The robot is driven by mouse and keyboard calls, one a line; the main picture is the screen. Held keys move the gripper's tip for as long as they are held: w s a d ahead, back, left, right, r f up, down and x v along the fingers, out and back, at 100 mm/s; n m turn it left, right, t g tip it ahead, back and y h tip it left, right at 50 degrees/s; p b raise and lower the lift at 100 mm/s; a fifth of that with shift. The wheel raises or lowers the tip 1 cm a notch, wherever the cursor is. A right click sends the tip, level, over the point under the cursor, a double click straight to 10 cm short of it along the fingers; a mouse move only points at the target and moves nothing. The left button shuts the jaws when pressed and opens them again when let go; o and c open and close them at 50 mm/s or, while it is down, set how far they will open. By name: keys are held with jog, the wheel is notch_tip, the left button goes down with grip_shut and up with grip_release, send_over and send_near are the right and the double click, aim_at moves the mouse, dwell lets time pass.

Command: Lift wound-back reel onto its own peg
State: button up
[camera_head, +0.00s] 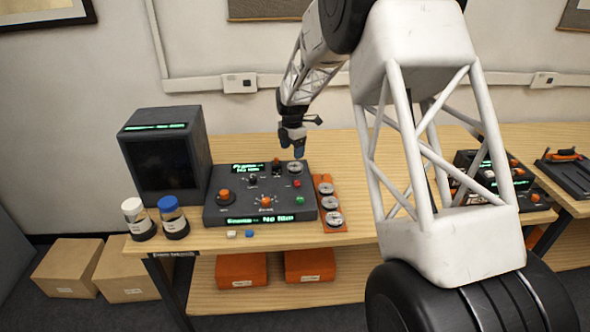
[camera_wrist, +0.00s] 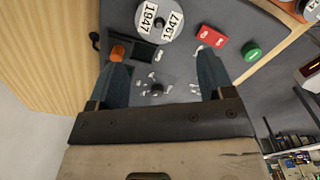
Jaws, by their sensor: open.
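A silver reel (camera_head: 295,167) sits on the back right corner of the dark grey console (camera_head: 212,212). In the wrist view this reel (camera_wrist: 150,28) is a pale disc with two labels reading 1947. An orange rack (camera_head: 343,226) beside the console holds several more silver reels (camera_head: 327,188); one reel's edge (camera_wrist: 307,8) shows in the wrist view's upper right corner. My gripper (camera_head: 298,153) is above the console's back right. In the wrist view my gripper (camera_wrist: 163,70) is open and empty, with the 1947 reel beyond its fingertips. Any peg under the reels is hidden.
An orange knob (camera_wrist: 117,52), a red button (camera_wrist: 211,36) and a green button (camera_wrist: 252,51) rise near the reel. A dark cabinet (camera_head: 165,158), a white-lidded jar (camera_head: 138,220) and a blue-lidded jar (camera_head: 173,218) stand left. Small cubes (camera_head: 249,233) lie in front.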

aim_at(293, 167)
jog(key=shift+f, duration=1.35)
jog(key=shift+f, duration=0.15)
jog(key=shift+d+f, duration=0.1)
jog(key=shift+f, duration=2.35)
jog(key=c, duration=0.7)
jog(key=shift+r, duration=0.2)
